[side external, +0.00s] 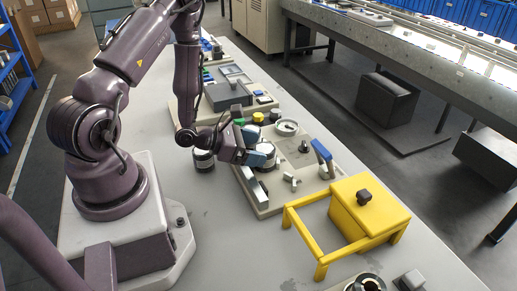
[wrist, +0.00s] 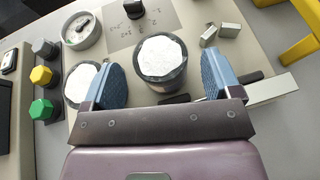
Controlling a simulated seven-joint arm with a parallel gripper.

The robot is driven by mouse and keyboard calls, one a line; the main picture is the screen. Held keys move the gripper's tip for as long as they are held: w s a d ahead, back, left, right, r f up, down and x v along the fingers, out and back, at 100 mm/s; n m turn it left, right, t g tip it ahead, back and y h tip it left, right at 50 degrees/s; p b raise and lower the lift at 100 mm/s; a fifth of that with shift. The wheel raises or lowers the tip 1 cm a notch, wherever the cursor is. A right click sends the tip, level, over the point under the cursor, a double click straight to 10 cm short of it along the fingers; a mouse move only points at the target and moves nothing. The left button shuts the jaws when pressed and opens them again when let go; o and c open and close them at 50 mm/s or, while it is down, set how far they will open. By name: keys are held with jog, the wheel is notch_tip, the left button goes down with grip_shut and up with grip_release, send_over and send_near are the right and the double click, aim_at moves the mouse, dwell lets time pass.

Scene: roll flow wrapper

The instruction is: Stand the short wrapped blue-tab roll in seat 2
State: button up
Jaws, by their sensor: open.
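My gripper (side external: 256,147) is open over the near part of the machine's panel. In the wrist view its two blue fingers (wrist: 162,78) stand apart, with a round white-topped roll with a dark rim (wrist: 160,57) between and slightly beyond them. I see a gap on both sides of it. A second white-topped round piece (wrist: 78,84) is partly behind the left finger. In the side view a short silver and dark roll (side external: 204,161) stands upright on the table, left of the panel. No blue tab or seat number is readable, so I cannot tell which roll is the blue-tab one.
A round gauge (wrist: 82,30), a black knob (wrist: 135,9), green (wrist: 41,109) and yellow (wrist: 41,76) buttons and small metal blocks (wrist: 220,34) surround the rolls. A yellow frame with a box (side external: 370,209) stands to the right.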

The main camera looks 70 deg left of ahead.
jog(key=v, duration=0.5)
jog(key=s+d+r+m+g+h, duration=0.2)
jog(key=d+r+m+g+h, duration=0.7)
jog(key=d+r+m, duration=0.8)
jog(key=s+a+r+m+y, duration=0.2)
jog(key=r+m+y, duration=0.2)
jog(key=m, duration=0.4)
jog(key=s+a+r+m+t+y, duration=0.1)
jog(key=s+a+r+m+y, duration=0.1)
jog(key=r+m+y, duration=0.3)
jog(key=s+m+y, duration=0.1)
jog(key=m+y, duration=0.1)
jog(key=m, duration=0.1)
jog(key=shift+r+m+y, duration=0.3)
jog(key=shift+m, duration=0.1)
jog(key=shift+s+a, duration=0.1)
jog(key=shift+s, duration=0.05)
